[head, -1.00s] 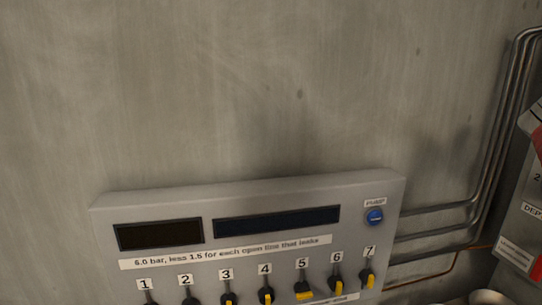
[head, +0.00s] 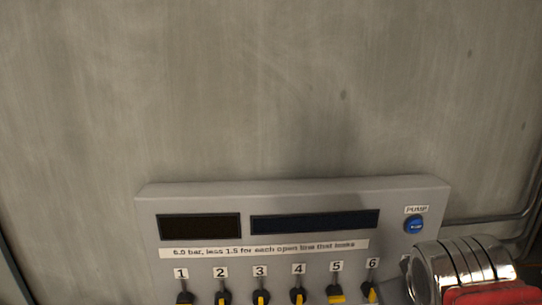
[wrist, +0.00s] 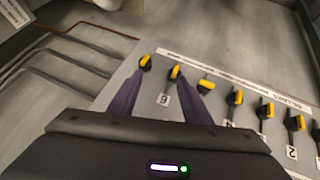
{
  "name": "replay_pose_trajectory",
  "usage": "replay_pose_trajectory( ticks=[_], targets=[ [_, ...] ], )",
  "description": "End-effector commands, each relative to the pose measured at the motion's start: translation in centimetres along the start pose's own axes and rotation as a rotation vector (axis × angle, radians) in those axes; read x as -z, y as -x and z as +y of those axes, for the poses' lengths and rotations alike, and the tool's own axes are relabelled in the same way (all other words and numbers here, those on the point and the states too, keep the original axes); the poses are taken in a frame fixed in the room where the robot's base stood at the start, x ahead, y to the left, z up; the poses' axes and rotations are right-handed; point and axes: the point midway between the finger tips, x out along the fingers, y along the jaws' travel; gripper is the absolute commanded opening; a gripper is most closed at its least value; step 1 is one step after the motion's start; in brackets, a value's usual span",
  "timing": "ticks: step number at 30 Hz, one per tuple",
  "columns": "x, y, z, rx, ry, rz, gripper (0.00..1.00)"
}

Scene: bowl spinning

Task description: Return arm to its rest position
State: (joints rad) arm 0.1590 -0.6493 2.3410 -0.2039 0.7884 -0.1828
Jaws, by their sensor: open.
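My gripper (wrist: 160,75) shows in the wrist view, its two dark purple fingers apart with nothing held between them. The fingers point toward the yellow-tipped valve knobs (wrist: 205,86) of the grey panel and overlap its edge in the picture. I cannot tell whether they touch it. In the head view, a silver ringed part of my arm (head: 465,268) with a red section fills the lower right corner, in front of the panel's right end. It hides the knob at the far right there. The gripper itself is not seen in the head view.
The grey control panel (head: 290,196) has two dark displays, a row of numbered knobs and a blue pump button (head: 414,225). Metal pipes (head: 490,221) run along the wall at the right. The wall above the panel is bare.

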Motion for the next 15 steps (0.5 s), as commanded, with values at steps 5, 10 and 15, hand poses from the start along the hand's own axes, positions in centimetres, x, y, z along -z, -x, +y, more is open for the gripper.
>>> replay_pose_trajectory(
  ticks=[5, 10, 15],
  targets=[
    [-4.7, -0.1, -7.5, 0.173, -0.120, -0.077, 0.44],
    [-7.0, 0.1, -10.8, 0.252, -0.174, -0.126, 0.44],
    [-7.3, 0.1, -11.1, 0.258, -0.182, -0.133, 0.44]
  ],
)
